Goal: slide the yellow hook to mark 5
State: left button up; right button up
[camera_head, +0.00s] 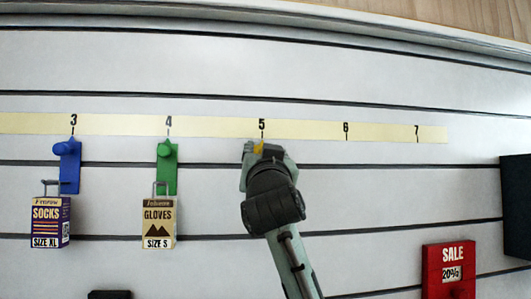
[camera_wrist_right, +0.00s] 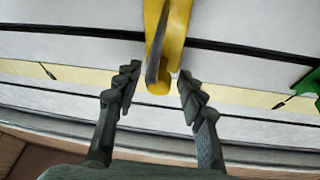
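The yellow hook (camera_head: 258,148) is on the slatted wall just below mark 5 (camera_head: 262,125) on the pale scale strip (camera_head: 215,126). My right gripper (camera_head: 258,158) covers most of the hook in the head view. In the right wrist view the yellow hook (camera_wrist_right: 174,45) stands between the two fingers of my right gripper (camera_wrist_right: 158,84). The fingers are apart, with gaps visible beside the hook's rounded end. In that view the hook hides part of the strip behind it. My left gripper is not in view.
A blue hook (camera_head: 69,165) with a socks box (camera_head: 51,222) is at mark 3. A green hook (camera_head: 166,168) with a gloves box (camera_head: 159,223) is at mark 4. A red SALE sign (camera_head: 449,255) and a dark panel (camera_head: 517,205) are at right. The wall around marks 6 and 7 is clear.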

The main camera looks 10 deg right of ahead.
jog(key=d+v, duration=0.1)
jog(key=v, duration=1.1)
jog(key=shift+a, duration=0.45)
